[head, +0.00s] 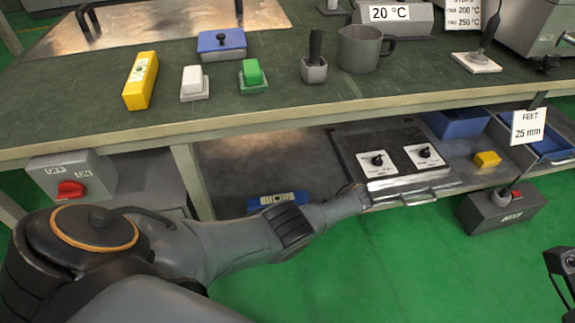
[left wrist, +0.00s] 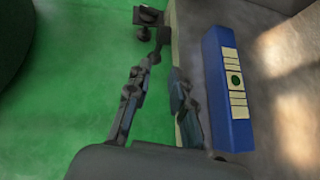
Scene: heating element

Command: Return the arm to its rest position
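My left arm (head: 230,245) reaches in from the left across the front of the bench, low before the lower shelf. Its gripper is hard to make out in the head view. In the left wrist view the left gripper (left wrist: 162,78) is open, its fingers apart with nothing held between them. It is over the shelf's edge and the green floor, beside a blue bar with a pale label (left wrist: 228,90). That bar also shows on the lower shelf in the head view (head: 278,199), partly behind my arm. My right gripper (head: 563,275) is cut off at the right edge.
The bench top (head: 210,115) carries a yellow block (head: 141,80), several small blocks and a grey mug (head: 361,50). A switch box (head: 73,176) hangs at left. A panel with two knobs (head: 400,160) and handles is on the lower shelf.

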